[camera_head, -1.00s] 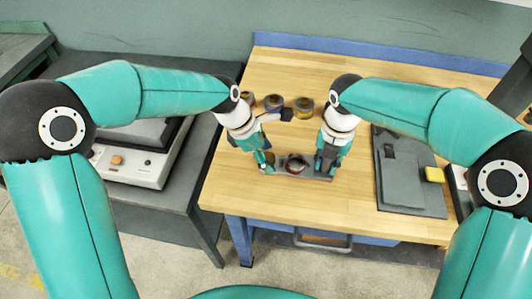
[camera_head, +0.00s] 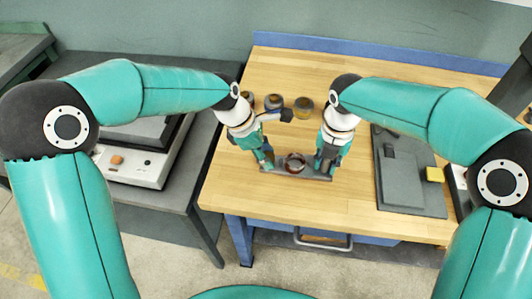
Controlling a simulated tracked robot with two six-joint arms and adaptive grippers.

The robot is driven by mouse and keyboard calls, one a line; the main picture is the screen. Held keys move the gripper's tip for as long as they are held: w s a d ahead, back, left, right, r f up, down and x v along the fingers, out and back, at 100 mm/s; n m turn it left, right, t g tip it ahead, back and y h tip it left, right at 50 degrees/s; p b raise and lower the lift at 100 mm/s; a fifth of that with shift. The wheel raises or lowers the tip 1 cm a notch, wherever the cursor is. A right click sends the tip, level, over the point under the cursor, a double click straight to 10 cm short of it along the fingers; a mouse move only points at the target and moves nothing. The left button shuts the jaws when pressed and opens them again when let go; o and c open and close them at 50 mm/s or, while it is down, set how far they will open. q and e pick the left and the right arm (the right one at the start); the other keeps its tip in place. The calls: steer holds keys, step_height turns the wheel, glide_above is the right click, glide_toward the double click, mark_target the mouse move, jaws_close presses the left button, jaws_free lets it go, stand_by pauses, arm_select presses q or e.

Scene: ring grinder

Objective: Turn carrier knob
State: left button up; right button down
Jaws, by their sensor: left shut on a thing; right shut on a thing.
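The carrier is a grey bar-shaped piece (camera_head: 295,172) low on the wooden bench, with a dark reddish round part (camera_head: 295,162) at its middle. My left gripper (camera_head: 267,164) is shut at the left end of the carrier. My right gripper (camera_head: 326,168) points down and is shut at its right end, where the knob seems to be. The fingers hide the knob and the exact contact at both ends.
Several small round containers (camera_head: 304,105) stand behind the carrier. A grey-white machine (camera_head: 137,163) stands on the left table. The bench (camera_head: 255,195) is clear in front.

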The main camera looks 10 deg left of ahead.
arm_select(q)
steer(key=m+g, duration=0.1)
steer(key=m, duration=0.2)
steer(key=m+g, duration=0.1)
steer(key=m, duration=0.2)
steer(key=shift+w, duration=0.2)
steer(key=m+g+y, duration=0.1)
steer(key=m, duration=0.2)
steer(key=m+g, duration=0.1)
steer(key=m, duration=0.3)
steer(key=shift+y, duration=0.4)
steer(key=o, duration=1.1)
steer(key=shift+g, duration=0.3)
steer(key=shift+o, duration=0.2)
steer(key=v, duration=1.2)
steer(key=shift+d, duration=0.15)
